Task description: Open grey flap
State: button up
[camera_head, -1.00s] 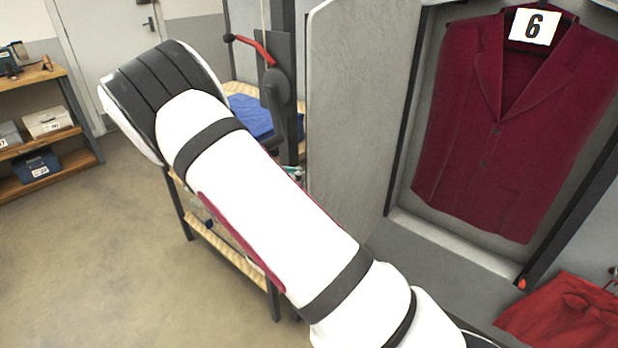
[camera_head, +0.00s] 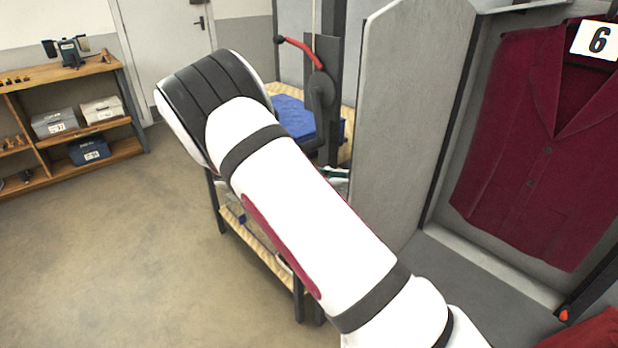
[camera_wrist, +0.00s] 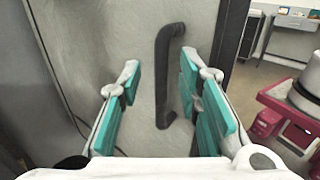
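A grey flap (camera_head: 412,130) stands upright at the left side of a compartment holding a maroon jacket (camera_head: 540,140) in the head view. In the wrist view a grey panel (camera_wrist: 140,30), seemingly the flap's other face, carries a long dark bar handle (camera_wrist: 164,78). My gripper (camera_wrist: 158,78) is open, its teal-padded fingers apart on either side of the handle in the picture. A gap shows between each finger and the handle, and nothing is held. I cannot tell how far the fingertips are from the panel. In the head view my arm hides most of the gripper's surroundings.
A wooden bench with a blue mat (camera_head: 292,118) and a red lever (camera_head: 300,48) stand behind my arm. Wooden shelves (camera_head: 70,75) with boxes are at the far left. The floor (camera_head: 110,260) at left is clear. A number 6 card (camera_head: 597,40) hangs by the jacket.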

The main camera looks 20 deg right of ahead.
jog(key=v, duration=0.9)
jog(key=shift+w+a, duration=0.15)
jog(key=shift+a, duration=0.15)
